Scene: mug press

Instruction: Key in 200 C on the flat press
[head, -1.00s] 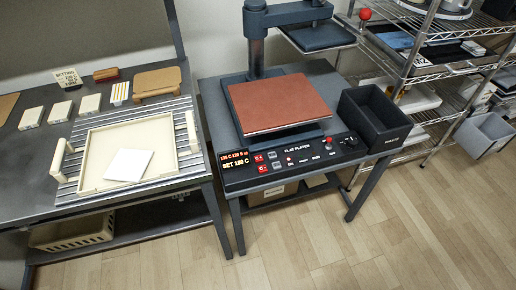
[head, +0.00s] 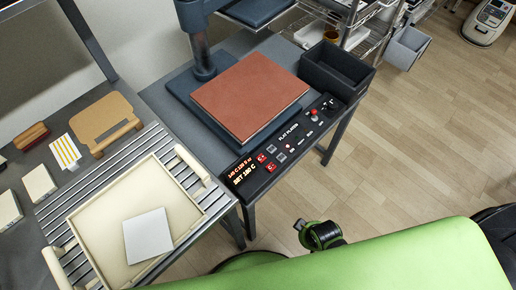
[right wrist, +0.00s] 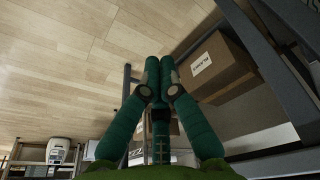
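The flat press stands on a dark table, with its brown-red platen (head: 250,95) open to view. Its front control panel (head: 285,143) carries an orange display (head: 243,174), whose lower line seems to read SET 180 C; the upper line is too small to read surely. Red and dark keys (head: 266,162) sit right of the display, and a red button and dark knob lie farther right. My right gripper (right wrist: 160,62) shows in the right wrist view, its green fingers together and empty, below table height and apart from the panel. My left gripper is in neither view.
A dark open bin (head: 337,70) stands right of the press. A cream tray (head: 85,225) holding a white square sits on the left slatted bench. A labelled cardboard box (right wrist: 213,68) and table legs are near my right gripper. Open floor lies at the right.

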